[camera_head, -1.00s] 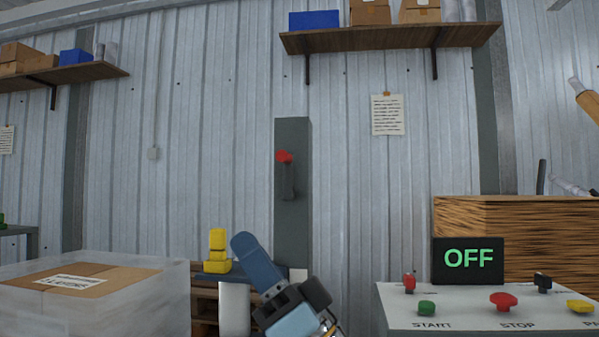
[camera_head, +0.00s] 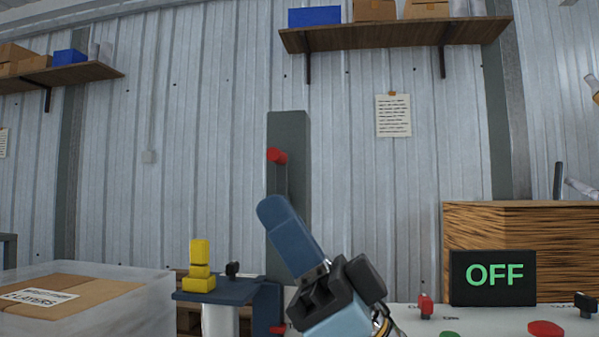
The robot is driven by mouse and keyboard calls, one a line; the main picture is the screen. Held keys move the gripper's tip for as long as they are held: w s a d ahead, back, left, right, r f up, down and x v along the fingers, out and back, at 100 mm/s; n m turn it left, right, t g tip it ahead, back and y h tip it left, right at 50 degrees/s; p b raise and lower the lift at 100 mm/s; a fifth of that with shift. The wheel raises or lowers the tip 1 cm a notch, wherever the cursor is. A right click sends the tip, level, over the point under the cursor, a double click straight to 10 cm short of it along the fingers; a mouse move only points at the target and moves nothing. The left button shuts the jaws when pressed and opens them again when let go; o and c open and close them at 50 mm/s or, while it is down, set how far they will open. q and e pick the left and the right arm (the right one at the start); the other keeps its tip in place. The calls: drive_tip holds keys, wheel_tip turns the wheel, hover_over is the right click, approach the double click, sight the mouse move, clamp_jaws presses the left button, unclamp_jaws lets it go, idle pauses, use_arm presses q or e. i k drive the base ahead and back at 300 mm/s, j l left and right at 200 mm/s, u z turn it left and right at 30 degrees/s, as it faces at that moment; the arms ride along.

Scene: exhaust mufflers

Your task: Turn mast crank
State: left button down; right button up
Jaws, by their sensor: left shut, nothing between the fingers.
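A dark grey mast (camera_head: 290,133) stands upright in front of the corrugated wall. Its crank has a red knob (camera_head: 277,156) at the top and a dark arm (camera_head: 281,182) running down from it. My left gripper (camera_head: 274,210) rises from the bottom of the view, tilted up and to the left. Its dark blue fingers are shut and empty. The fingertips appear just below the crank in the picture and hide part of the lower mast. No contact with the crank shows. My right gripper is not in view.
A control panel (camera_head: 408,318) with an OFF display (camera_head: 493,278) stands at the right, before a wooden crate (camera_head: 520,222). At the left are a wrapped box (camera_head: 150,310) and a small blue table (camera_head: 222,291) holding yellow blocks (camera_head: 199,265). Shelves hang above.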

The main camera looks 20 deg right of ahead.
sight(275, 155)
drive_tip(key=i+l, duration=0.95)
